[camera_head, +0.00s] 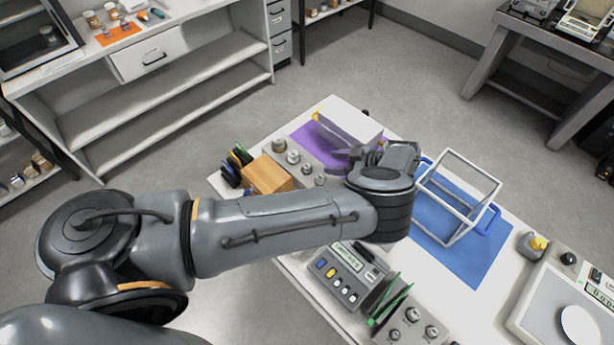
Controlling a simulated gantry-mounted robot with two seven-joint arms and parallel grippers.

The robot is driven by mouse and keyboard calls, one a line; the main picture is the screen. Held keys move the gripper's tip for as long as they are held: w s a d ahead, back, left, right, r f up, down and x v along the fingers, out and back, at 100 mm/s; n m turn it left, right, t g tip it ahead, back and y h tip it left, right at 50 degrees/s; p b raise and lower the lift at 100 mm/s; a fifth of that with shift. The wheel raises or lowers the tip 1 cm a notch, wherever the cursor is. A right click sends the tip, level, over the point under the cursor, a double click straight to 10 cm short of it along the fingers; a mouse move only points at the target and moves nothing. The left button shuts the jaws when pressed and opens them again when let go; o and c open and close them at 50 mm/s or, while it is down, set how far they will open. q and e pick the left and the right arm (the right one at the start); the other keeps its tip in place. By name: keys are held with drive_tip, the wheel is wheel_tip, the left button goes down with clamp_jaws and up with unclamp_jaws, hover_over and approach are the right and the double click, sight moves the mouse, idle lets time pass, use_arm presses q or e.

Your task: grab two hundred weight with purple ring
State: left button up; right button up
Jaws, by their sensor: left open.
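Several metal weights stand in a grey holder on the white table, among them one at the back (279,145) and one nearer the arm (307,168). More weights (412,314) stand in a grey block at the table's front. I cannot make out a purple ring or a mark on any weight. My left gripper (345,160) is open beside the back holder, at its right, above the purple mat (312,143). My left forearm and wrist hide part of the table and perhaps some weights. My right gripper is out of view.
A white box (348,124) stands on the purple mat. A wooden block (267,173) is at the left. A white wire frame (458,197) stands on a blue mat (468,262) at the right. A keypad device (342,273) and a scale (560,310) are in front.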

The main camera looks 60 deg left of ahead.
sight(307, 166)
use_arm(q)
drive_tip(key=shift+w+d+r, duration=0.1)
drive_tip(key=shift+w+d, duration=0.2)
drive_tip(key=shift+d, duration=0.3)
drive_tip(key=shift+p+x, duration=0.4)
drive_tip(key=shift+x, duration=1.9)
drive_tip(key=x, duration=0.3)
drive_tip(key=p+x, duration=0.1)
drive_tip(key=shift+s+d, duration=0.2)
drive_tip(key=shift+s, duration=0.25)
drive_tip(key=shift+s+a+f, duration=0.25)
drive_tip(key=shift+a+f, duration=0.1)
drive_tip(key=shift+c, duration=0.3)
clamp_jaws()
